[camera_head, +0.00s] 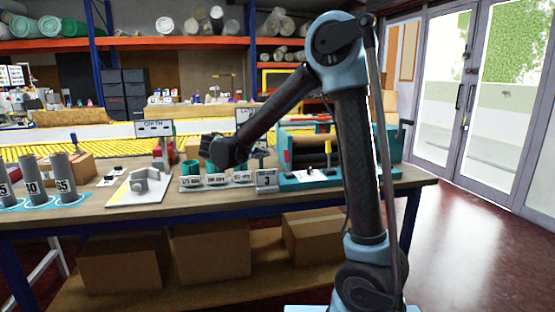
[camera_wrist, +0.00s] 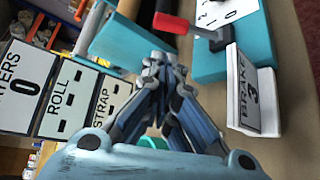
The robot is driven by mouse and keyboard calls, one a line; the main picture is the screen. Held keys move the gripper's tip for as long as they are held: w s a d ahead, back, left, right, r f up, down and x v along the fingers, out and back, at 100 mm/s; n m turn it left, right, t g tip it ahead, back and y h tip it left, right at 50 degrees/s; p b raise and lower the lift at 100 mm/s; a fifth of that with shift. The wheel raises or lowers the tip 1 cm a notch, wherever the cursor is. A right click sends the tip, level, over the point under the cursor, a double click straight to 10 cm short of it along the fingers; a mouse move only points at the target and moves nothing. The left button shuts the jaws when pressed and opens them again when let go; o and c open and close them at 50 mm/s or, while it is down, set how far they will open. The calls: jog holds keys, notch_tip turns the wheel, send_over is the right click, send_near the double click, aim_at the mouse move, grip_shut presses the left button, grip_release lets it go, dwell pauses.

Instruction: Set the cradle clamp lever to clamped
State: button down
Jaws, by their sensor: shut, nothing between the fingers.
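The cradle (camera_head: 345,150) is a teal-ended frame with a brown roll, on the bench behind my arm in the head view. In the wrist view, a lever with a red grip (camera_wrist: 170,22) and a dark arm sits on a teal base (camera_wrist: 240,38) with a white marked plate. No clamp label is readable, so I cannot tell if this is the clamp lever. My gripper (camera_wrist: 163,62) is shut and empty, its fingertips apart from and below the red grip in the picture. In the head view my gripper (camera_head: 217,150) is dark and lies left of the cradle.
A white card reading BRAKE 3 (camera_wrist: 250,92) stands right of my fingers. Cards marked ROLL (camera_wrist: 67,100) and STRAP (camera_wrist: 103,103) are at left. Grey numbered cylinders (camera_head: 65,178) and a white fixture (camera_head: 140,186) stand farther left on the bench (camera_head: 215,202).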

aim_at(287, 156)
dwell(0.3)
jog(key=x, duration=1)
jog(key=shift+s+a, duration=0.15)
dwell(0.3)
